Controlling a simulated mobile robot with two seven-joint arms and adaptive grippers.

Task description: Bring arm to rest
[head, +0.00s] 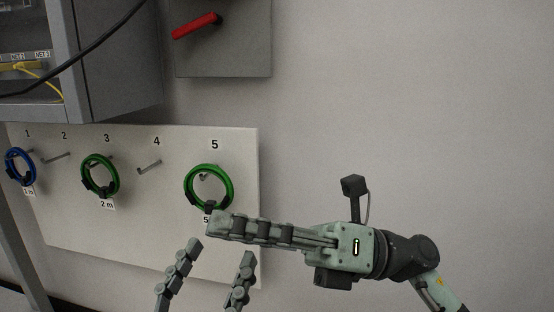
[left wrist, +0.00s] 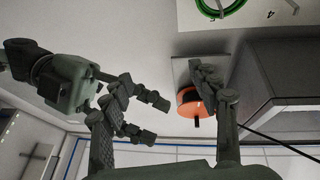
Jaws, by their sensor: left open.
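My left gripper (head: 221,250) points up at the bottom of the head view, its two fingers apart with nothing between them. Its fingers also frame the left wrist view (left wrist: 163,75). My right gripper (head: 215,224) reaches in from the right, its tips just below the green cable ring (head: 231,201) on hook 5 in the picture. In the head view its fingers overlap. The left wrist view shows its two fingers (left wrist: 156,120) apart and empty. I cannot tell whether it touches the ring.
A white board (head: 130,228) carries numbered hooks. A blue ring (head: 10,169) hangs at 1 and another green ring (head: 84,180) at 3; hooks 2 and 4 are bare. A grey cabinet (head: 110,65) and a red lever (head: 193,27) on a grey plate are above. The wall at right is clear.

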